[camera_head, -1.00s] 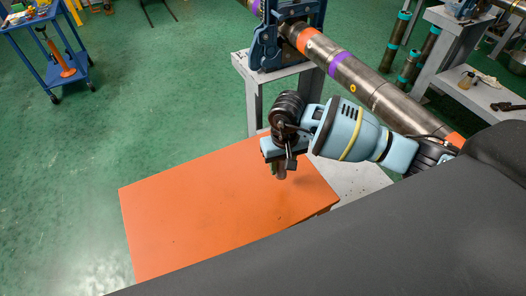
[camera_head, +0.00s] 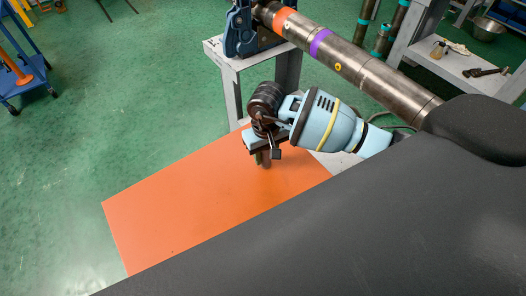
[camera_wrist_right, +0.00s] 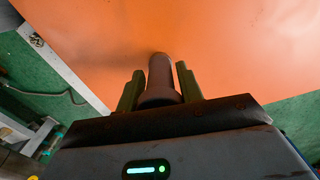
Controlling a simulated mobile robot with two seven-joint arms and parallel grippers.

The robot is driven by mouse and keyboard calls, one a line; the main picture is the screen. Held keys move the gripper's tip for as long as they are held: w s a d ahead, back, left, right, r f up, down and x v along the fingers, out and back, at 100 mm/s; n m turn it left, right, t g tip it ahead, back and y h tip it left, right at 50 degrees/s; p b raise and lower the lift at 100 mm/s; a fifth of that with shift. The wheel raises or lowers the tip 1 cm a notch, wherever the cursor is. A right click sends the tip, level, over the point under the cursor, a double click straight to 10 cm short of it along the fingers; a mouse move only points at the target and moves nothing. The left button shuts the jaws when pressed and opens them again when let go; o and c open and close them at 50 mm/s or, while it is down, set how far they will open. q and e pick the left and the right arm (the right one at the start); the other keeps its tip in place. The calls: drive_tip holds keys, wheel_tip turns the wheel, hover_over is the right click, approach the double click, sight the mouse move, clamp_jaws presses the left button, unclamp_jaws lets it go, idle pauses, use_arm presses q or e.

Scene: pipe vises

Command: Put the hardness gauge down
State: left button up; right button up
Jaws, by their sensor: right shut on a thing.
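My right gripper (camera_head: 263,158) is over the far right part of an orange tabletop (camera_head: 190,195), pointing down. In the right wrist view its two greenish fingers (camera_wrist_right: 159,88) stand on either side of a dark, rounded cylinder, the hardness gauge (camera_wrist_right: 160,75), and are shut on it. The gauge's far end points toward the orange surface (camera_wrist_right: 215,45). I cannot tell whether it touches the surface. In the head view the gauge (camera_head: 267,161) is a small dark shape, mostly hidden by the gripper. My left gripper is not in view.
A long steel pipe (camera_head: 360,68) with orange and purple bands runs behind my right arm, held by a blue vise (camera_head: 246,35) on a grey stand (camera_head: 228,72). A shelf (camera_head: 460,65) with tools stands at the right. The orange top's left part is clear.

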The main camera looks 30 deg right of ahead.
drive_tip(key=shift+r, duration=0.25)
drive_tip(key=shift+w+d, duration=0.15)
drive_tip(key=shift+w+f, duration=0.15)
drive_tip(key=shift+f, duration=0.2)
drive_tip(key=o, duration=1.1)
drive_tip(key=shift+r, duration=0.1)
drive_tip(key=shift+o, duration=0.2)
wheel_tip(320, 180, up, 12)
drive_tip(key=shift+r, duration=0.15)
